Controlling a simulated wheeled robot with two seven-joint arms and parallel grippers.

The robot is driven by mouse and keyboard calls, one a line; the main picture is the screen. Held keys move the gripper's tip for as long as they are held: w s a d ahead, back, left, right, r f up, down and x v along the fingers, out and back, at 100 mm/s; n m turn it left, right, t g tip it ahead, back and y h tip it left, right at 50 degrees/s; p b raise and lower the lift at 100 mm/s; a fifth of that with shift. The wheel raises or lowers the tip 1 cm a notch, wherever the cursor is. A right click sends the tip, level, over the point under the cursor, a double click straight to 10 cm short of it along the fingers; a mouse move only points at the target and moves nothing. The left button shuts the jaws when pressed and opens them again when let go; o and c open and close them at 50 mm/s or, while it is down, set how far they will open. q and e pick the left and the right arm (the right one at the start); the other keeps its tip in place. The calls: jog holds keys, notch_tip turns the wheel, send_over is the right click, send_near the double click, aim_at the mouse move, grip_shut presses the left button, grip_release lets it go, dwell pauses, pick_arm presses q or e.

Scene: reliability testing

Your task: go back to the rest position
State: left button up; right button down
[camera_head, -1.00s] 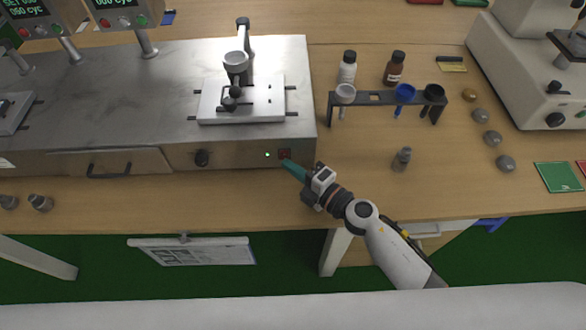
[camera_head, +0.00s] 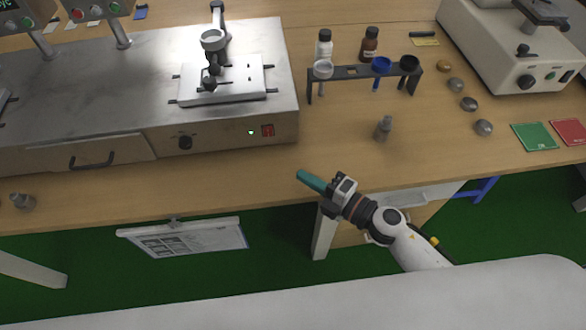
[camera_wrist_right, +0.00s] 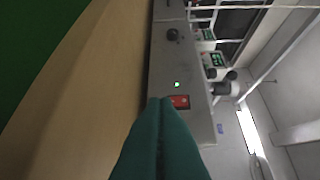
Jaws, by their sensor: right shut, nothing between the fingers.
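My right gripper (camera_head: 303,176) has teal fingers pressed together with nothing between them. It is over the front part of the wooden table, in front of the metal machine and apart from it. In the right wrist view the shut teal fingers (camera_wrist_right: 160,105) point toward the machine's front face, where a red switch (camera_wrist_right: 180,101) and a lit green lamp (camera_wrist_right: 177,84) show. In the head view the red switch (camera_head: 267,130) is on the machine's front at its right end. My left gripper is not in view.
The metal machine (camera_head: 110,95) fills the table's left. A dark rack (camera_head: 345,73) with cups, two bottles, a small metal piece (camera_head: 383,129) and several grey knobs stand to the right. A clipboard (camera_head: 185,240) hangs below the table edge. The table (camera_head: 420,160) front is mostly clear.

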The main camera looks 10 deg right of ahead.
jog(key=shift+s+d+f, duration=0.1)
jog(key=shift+s+d, duration=0.4)
jog(key=shift+d, duration=0.05)
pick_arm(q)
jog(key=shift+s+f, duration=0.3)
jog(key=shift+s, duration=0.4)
pick_arm(e)
jog(key=shift+s, duration=0.1)
